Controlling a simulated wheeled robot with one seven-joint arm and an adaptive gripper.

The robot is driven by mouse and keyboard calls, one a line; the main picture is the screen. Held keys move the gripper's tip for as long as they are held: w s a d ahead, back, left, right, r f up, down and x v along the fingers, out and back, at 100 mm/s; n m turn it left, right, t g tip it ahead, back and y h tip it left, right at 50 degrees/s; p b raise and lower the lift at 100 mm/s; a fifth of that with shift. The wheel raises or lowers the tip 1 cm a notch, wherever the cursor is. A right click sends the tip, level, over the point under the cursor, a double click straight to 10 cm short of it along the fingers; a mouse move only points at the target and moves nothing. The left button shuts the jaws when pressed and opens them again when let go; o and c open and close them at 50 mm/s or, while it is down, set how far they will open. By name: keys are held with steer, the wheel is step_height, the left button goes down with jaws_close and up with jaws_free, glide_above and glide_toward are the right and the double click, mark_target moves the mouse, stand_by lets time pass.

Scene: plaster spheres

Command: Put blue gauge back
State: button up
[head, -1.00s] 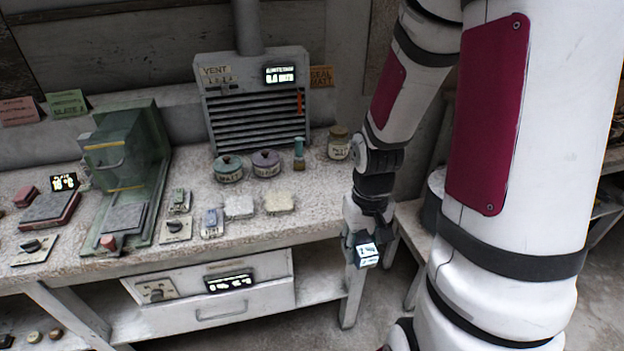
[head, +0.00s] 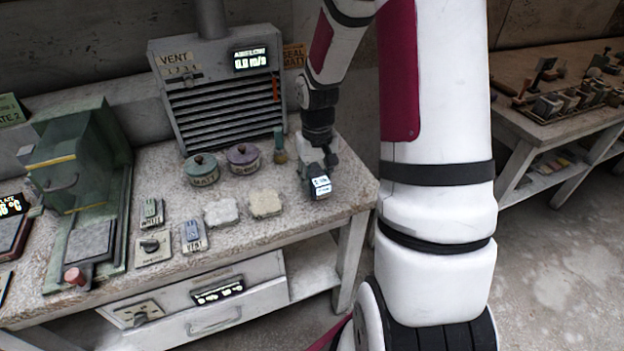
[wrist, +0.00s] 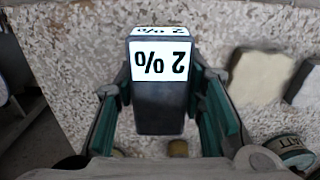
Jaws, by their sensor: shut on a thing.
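My gripper (head: 318,172) is over the right end of the bench top in the head view. It is shut on a small dark block with a lit white display, which I take as the gauge (head: 321,187). In the wrist view the gauge (wrist: 160,100) sits between the green finger pads, and its display reads "2 %" upside down. Its body looks dark grey, and I cannot tell clearly that it is blue. Speckled bench top shows around it. A small bluish device (head: 192,232) stands on a card marked VENT, left of the slabs.
Two pale slabs (head: 221,212) (head: 265,203) lie left of my gripper. Behind them stand a teal-lidded jar (head: 201,171), a purple-lidded jar (head: 243,160) and the vent unit (head: 222,95). A green device (head: 151,212) and a knob plate (head: 152,248) are further left. The bench's front right corner is clear.

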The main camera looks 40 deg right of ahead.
mark_target(313, 169)
steer(key=w, duration=0.1)
steer(key=w+d, duration=0.2)
steer(key=w, duration=0.1)
steer(key=shift+f, duration=0.2)
steer(key=shift+s+a+f, duration=0.1)
steer(key=shift+s+f, duration=0.05)
steer(key=shift+f, duration=1.55)
steer(key=shift+f, duration=0.15)
steer(key=o, duration=1)
